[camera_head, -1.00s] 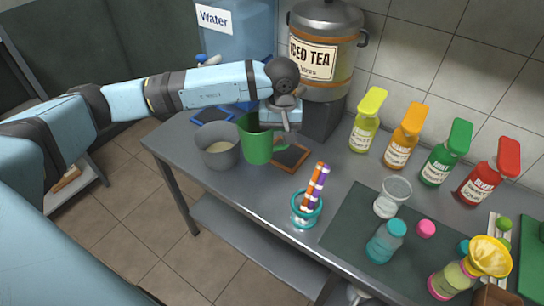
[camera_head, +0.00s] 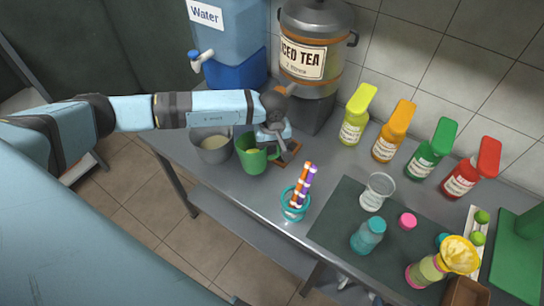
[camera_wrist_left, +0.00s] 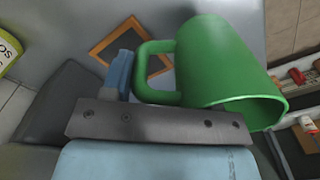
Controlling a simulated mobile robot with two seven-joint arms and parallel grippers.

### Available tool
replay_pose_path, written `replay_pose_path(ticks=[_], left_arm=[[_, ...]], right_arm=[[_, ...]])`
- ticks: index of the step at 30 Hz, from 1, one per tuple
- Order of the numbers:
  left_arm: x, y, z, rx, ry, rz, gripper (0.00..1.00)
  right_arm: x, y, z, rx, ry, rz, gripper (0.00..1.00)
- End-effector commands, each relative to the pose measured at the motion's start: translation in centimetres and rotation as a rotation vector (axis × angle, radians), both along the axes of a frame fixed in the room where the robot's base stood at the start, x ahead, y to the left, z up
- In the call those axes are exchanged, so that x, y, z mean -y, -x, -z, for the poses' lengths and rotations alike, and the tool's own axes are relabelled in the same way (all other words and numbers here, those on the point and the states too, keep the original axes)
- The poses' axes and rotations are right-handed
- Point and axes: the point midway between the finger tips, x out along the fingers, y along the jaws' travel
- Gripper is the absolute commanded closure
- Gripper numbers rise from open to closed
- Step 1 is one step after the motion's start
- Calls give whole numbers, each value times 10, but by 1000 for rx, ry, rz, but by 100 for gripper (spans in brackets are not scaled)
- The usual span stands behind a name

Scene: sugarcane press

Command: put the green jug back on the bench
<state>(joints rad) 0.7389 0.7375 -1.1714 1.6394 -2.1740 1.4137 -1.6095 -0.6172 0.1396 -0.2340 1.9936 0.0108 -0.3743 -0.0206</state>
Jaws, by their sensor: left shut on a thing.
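The green jug (camera_head: 252,157) is at the left part of the grey bench (camera_head: 225,182), just right of a grey pot (camera_head: 212,147). It looks upright, and its base is close to the bench top; I cannot tell whether it touches. My left gripper (camera_head: 271,147) is shut on the jug's handle, on the jug's right side. In the left wrist view the jug (camera_wrist_left: 225,62) fills the upper right, its handle (camera_wrist_left: 148,72) beside the blue finger, with its rim at the lower right. My right gripper is not in view.
A wood-framed dark pad (camera_head: 291,152) lies right of the jug. The iced tea urn (camera_head: 310,60) and water dispenser (camera_head: 228,50) stand behind. A teal cup of straws (camera_head: 294,207) stands to the front right. Several bottles line the wall.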

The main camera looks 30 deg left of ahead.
Motion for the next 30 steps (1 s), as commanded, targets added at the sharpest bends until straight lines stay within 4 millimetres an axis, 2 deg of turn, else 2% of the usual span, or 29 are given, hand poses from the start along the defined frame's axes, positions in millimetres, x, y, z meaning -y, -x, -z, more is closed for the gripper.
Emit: replay_pose_path(ticks=[3, 11, 18, 29, 30], left_arm=[[0, 0, 17, -1, 0, -2, 93], [0, 0, 36, -1, 1, 0, 93], [0, 0, 64, 0, 0, 0, 93], [0, 0, 69, 1, 0, 0, 93], [0, 0, 69, 1, -1, 0, 41]], right_arm=[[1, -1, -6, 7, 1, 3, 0], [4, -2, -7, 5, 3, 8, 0], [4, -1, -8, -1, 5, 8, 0], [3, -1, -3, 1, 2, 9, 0], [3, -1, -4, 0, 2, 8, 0]])
